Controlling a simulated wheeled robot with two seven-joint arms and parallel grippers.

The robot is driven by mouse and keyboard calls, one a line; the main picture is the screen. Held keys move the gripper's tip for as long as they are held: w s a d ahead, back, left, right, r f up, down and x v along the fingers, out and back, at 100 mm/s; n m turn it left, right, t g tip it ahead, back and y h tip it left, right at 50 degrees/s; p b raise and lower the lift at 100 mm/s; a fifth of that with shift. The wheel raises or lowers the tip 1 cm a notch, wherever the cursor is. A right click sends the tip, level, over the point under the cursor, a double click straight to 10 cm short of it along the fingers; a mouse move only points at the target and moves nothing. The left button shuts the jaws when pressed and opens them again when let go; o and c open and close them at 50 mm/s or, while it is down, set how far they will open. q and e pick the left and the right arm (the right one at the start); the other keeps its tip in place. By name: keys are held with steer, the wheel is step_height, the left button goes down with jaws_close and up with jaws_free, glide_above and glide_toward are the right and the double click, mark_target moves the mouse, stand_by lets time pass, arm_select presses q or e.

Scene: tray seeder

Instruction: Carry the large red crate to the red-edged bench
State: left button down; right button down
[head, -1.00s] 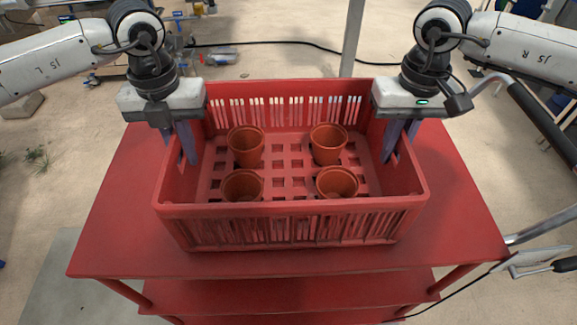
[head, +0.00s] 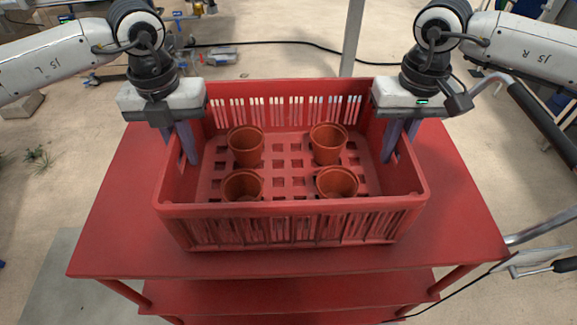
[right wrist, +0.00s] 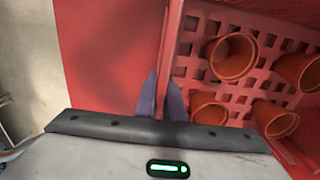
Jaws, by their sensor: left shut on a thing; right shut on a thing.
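The large red crate (head: 290,209) sits upright on a red tiered stand (head: 112,245). It holds several terracotta pots, such as one at the back left (head: 246,146). My left gripper (head: 187,146) is shut on the crate's left side wall, one finger inside and one outside. My right gripper (head: 398,142) is shut on the right side wall in the same way. In the right wrist view, the right fingers (right wrist: 160,100) straddle the crate's wall (right wrist: 174,45). I cannot identify a separate red-edged bench in these views.
A grey post (head: 351,38) stands behind the stand. A black cable (head: 285,44) and a clear bottle (head: 221,56) lie on the pale floor behind. A metal bar with a black grip (head: 545,120) is at the right. Floor at the left is mostly open.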

arm_select(q)
steer(key=shift+r, duration=0.15)
arm_select(e)
steer(key=shift+r, duration=0.15)
